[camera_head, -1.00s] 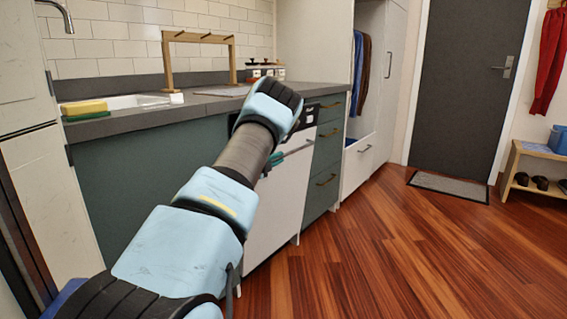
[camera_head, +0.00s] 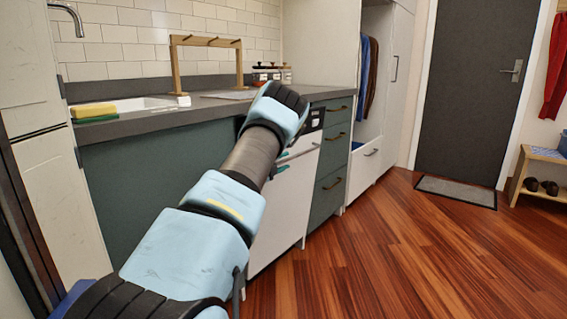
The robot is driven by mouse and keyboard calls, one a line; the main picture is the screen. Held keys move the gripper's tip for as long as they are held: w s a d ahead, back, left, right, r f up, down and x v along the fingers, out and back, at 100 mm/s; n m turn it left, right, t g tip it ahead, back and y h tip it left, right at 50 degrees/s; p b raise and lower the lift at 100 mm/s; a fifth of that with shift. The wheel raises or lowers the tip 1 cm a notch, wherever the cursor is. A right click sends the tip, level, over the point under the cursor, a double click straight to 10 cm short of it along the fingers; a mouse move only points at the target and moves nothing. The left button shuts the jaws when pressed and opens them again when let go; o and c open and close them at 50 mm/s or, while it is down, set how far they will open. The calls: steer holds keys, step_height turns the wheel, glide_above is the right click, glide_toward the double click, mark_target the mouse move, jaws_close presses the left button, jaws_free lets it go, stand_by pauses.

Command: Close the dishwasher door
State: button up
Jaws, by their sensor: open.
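The dishwasher door (camera_head: 286,212) is the white front panel under the counter, left of the green drawers. It stands upright or nearly so; my arm covers its upper left part, and I cannot tell if a gap remains at its top edge. The dark control strip (camera_head: 314,120) shows just above it. My gripper (camera_head: 281,162) is mostly hidden behind my forearm and wrist. Contact with the door cannot be told.
The grey counter (camera_head: 160,121) runs above, with a sponge (camera_head: 95,110), a wooden rack (camera_head: 206,42) and jars. Green drawers (camera_head: 330,165) and a partly open white drawer (camera_head: 366,155) stand to the right. The wooden floor (camera_head: 400,255) in front is clear.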

steer(key=v, duration=1)
steer(key=shift+s+a, duration=0.25)
